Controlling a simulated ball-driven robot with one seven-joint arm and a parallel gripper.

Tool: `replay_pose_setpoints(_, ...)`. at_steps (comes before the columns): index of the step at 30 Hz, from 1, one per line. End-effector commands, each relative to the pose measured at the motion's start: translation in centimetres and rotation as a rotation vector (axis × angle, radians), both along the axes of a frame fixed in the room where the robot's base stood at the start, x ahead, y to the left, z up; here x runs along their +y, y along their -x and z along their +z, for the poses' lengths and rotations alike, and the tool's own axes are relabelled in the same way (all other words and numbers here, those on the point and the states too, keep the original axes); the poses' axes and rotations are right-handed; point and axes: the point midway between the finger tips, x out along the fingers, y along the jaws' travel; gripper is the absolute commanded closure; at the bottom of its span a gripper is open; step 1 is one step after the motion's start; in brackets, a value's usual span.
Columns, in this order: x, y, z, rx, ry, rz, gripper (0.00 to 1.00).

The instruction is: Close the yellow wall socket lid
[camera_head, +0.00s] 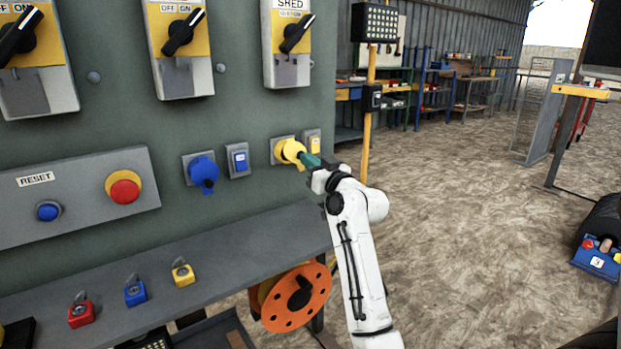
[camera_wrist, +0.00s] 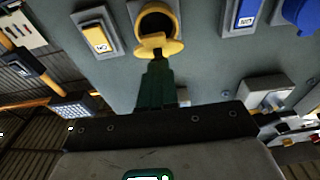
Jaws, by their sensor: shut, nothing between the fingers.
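The yellow wall socket (camera_head: 288,151) is on the green panel in the head view. In the wrist view its round opening (camera_wrist: 157,22) shows, with the yellow lid (camera_wrist: 160,46) hanging open at the rim nearest my gripper. My gripper (camera_head: 310,160) is shut and empty, with its green fingers close to the lid. In the wrist view the fingertips (camera_wrist: 155,66) are right at the lid's outer edge. I cannot tell whether they touch it.
A blue socket (camera_head: 202,172) and a blue switch (camera_head: 238,160) are to the left. A yellow switch (camera_head: 313,142) is beside the yellow socket. Below, a grey shelf (camera_head: 235,245) holds red, blue and yellow padlocks. An orange reel (camera_head: 297,297) hangs under it. Open floor lies to the right.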

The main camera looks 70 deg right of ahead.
Motion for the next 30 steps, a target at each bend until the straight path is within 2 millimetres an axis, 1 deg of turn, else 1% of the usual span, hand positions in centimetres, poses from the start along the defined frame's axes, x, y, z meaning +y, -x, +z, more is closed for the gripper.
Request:
replay_pose_setpoints(1,0.0,-0.2,-1.4,-0.024,0.016,0.003,1.00)
replay_pose_setpoints(13,-0.6,-1.0,-3.2,-0.218,0.134,0.000,1.00)
replay_pose_setpoints(30,-1.5,-2.6,-4.9,-0.210,0.130,0.002,1.00)
